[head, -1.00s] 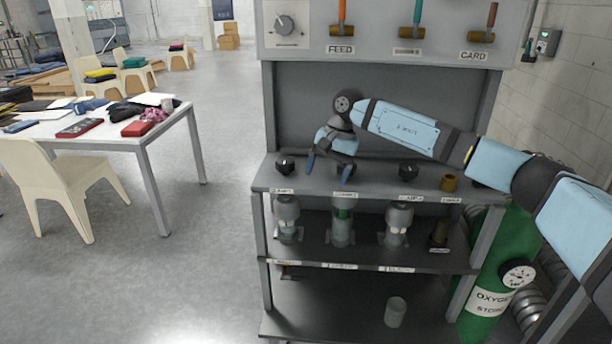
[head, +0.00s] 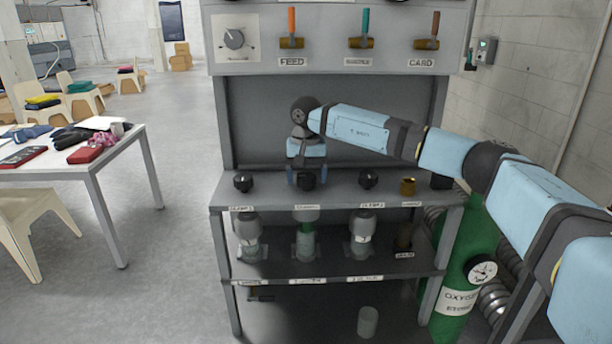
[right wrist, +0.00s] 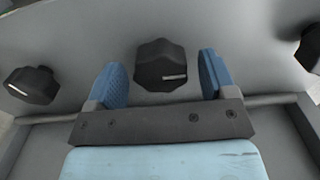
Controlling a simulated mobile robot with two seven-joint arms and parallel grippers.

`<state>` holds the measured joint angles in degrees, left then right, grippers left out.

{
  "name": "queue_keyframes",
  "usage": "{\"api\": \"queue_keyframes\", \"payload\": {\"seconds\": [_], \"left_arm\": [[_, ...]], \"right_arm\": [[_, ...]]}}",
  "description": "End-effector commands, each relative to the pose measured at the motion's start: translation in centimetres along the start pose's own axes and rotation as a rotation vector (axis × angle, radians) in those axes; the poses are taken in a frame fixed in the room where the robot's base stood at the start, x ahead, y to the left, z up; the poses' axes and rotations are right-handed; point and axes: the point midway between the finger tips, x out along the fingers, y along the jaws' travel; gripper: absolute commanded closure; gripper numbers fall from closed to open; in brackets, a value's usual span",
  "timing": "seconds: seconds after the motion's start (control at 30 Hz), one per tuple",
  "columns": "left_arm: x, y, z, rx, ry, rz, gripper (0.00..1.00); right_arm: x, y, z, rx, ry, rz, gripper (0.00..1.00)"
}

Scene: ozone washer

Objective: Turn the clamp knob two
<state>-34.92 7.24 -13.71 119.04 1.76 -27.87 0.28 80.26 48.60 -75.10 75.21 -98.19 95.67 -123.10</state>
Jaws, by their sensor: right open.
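The middle black knob (head: 307,181) of the shelf row, above the second label, is clamp knob two as far as the order shows; its label is too blurred to read surely. My right gripper (head: 306,172) is over it, pointing down. In the right wrist view the dark faceted knob (right wrist: 160,66) with a pale mark sits between the two blue fingers of the open gripper (right wrist: 162,80). Gaps show on both sides, so the fingers do not grip it. My left gripper is not in view.
Other black knobs stand left (head: 243,182) and right (head: 368,179), with a brass fitting (head: 408,186) farther right. Glass vessels (head: 306,240) stand below. Valve handles (head: 291,28) and a dial (head: 234,39) are above. A green oxygen cylinder (head: 462,262) stands right.

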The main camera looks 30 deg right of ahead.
Motion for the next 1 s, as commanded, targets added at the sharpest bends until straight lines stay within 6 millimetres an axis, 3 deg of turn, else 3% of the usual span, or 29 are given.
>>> {"api": "queue_keyframes", "payload": {"seconds": [0.23,0.43,0.77,1.0], "left_arm": [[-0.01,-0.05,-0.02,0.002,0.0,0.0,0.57],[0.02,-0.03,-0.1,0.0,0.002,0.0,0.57],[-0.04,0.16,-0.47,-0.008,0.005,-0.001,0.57],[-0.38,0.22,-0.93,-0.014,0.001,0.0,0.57]], "right_arm": [[0.05,-0.01,0.0,0.0,0.0,-0.001,0.25],[0.03,-0.02,0.0,0.0,0.0,-0.001,0.71],[-0.07,-0.02,-0.01,0.03,0.0,-0.001,0.72],[-0.23,-0.04,-0.03,0.154,0.001,-0.001,0.72]]}}
